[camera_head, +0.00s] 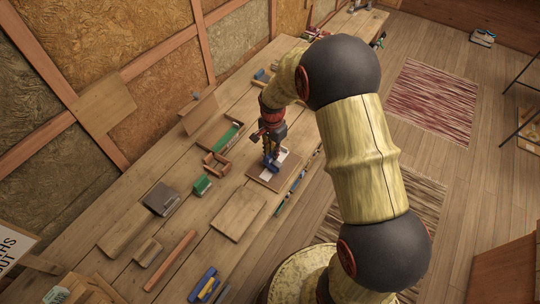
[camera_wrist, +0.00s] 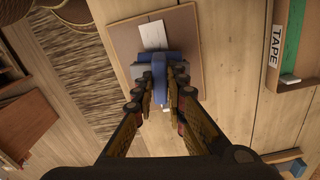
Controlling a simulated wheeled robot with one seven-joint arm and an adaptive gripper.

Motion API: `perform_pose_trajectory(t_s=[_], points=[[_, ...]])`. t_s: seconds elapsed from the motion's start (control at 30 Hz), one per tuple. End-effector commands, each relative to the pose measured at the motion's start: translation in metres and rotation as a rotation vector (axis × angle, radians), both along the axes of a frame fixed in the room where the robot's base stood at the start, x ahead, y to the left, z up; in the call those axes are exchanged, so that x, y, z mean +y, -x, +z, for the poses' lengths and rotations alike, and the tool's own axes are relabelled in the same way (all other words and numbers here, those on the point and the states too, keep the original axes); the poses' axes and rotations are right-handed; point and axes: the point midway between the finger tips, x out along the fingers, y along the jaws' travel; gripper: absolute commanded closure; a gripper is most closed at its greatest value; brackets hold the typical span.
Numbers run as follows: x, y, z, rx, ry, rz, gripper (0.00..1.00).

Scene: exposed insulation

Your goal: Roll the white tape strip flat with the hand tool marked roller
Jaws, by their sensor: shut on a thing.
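A white tape strip (camera_wrist: 152,35) lies on a brown board (camera_wrist: 121,42) on the workbench. My gripper (camera_wrist: 159,88) is shut on a blue hand tool (camera_wrist: 156,62), one finger on each side. The tool is over the board, at the near end of the visible strip in the wrist view. In the head view my gripper (camera_head: 270,150) points down with the blue tool (camera_head: 271,166) at its tip. I cannot tell whether the tool touches the strip, and no roller marking is readable.
A wooden tray labelled TAPE (camera_wrist: 272,60) with a green strip lies right of the board in the wrist view. The bench also holds a bare wooden board (camera_head: 238,214), a green block (camera_head: 202,185) and a grey block (camera_head: 161,199). Pens (camera_head: 292,190) lie along the bench edge.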

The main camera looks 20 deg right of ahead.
Motion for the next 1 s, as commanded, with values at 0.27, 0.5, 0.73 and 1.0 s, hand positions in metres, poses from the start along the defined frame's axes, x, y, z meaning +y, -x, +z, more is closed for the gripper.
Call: perform_pose_trajectory(t_s=[0.27, 0.5, 0.73, 1.0], points=[[-0.017, -0.012, -0.003, -0.002, 0.001, -0.001, 1.0], [-0.024, -0.017, -0.003, -0.002, 0.001, -0.002, 1.0], [-0.039, -0.027, -0.002, -0.001, 0.002, -0.001, 1.0], [-0.049, -0.034, 0.001, -0.002, 0.001, -0.001, 1.0]])
